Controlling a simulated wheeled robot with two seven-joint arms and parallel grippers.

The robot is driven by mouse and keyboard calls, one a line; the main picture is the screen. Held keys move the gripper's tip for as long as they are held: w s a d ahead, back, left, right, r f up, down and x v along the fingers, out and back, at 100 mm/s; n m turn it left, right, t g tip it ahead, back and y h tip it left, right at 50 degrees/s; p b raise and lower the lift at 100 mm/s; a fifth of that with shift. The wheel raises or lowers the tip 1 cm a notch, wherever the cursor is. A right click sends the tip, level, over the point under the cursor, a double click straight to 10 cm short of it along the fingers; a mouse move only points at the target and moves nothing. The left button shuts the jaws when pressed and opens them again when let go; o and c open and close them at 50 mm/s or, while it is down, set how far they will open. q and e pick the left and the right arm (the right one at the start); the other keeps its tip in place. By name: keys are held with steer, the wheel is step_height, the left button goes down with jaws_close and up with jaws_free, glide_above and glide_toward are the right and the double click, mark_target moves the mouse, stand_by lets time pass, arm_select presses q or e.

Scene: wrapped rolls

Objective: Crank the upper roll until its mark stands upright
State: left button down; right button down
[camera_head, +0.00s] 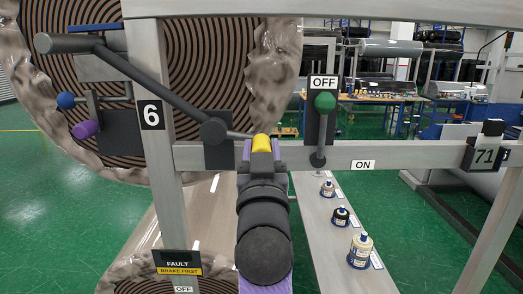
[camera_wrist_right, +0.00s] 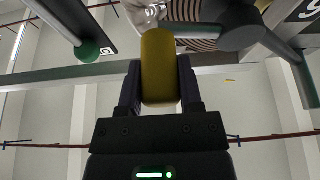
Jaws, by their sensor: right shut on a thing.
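The upper roll (camera_head: 200,50), dark with fine brown rings and crinkled clear wrap at its edge, fills the upper left of the head view behind the frame. I cannot make out a mark on it. A yellow crank handle (camera_head: 261,140) sits at the end of a thin arm from a dark hub (camera_head: 213,131). My right gripper (camera_head: 261,152) is shut on the handle, with one finger on each side. In the right wrist view the yellow handle (camera_wrist_right: 159,65) stands upright between the fingers (camera_wrist_right: 159,90). My left gripper is not in view.
A long dark bar (camera_head: 140,76) slopes from the hub to the upper left. A green-knobbed lever (camera_head: 325,102) stands at the OFF sign, right of my gripper. Blue (camera_head: 66,100) and purple (camera_head: 85,129) knobs sit left. A FAULT/BRAKE FIRST sign (camera_head: 178,263) is below. Several small bottles stand at lower right.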

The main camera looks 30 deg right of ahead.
steer(key=shift+s+r+n+t+y+p, duration=0.15)
steer(key=shift+r+n+t+y+p, duration=0.25)
steer(key=shift+r+n+p, duration=0.6)
steer(key=shift+f, duration=0.2)
steer(key=shift+c, duration=1.3)
jaws_free()
steer(key=shift+d+f, duration=0.1)
steer(key=shift+f, duration=0.15)
steer(key=shift+f, duration=0.1)
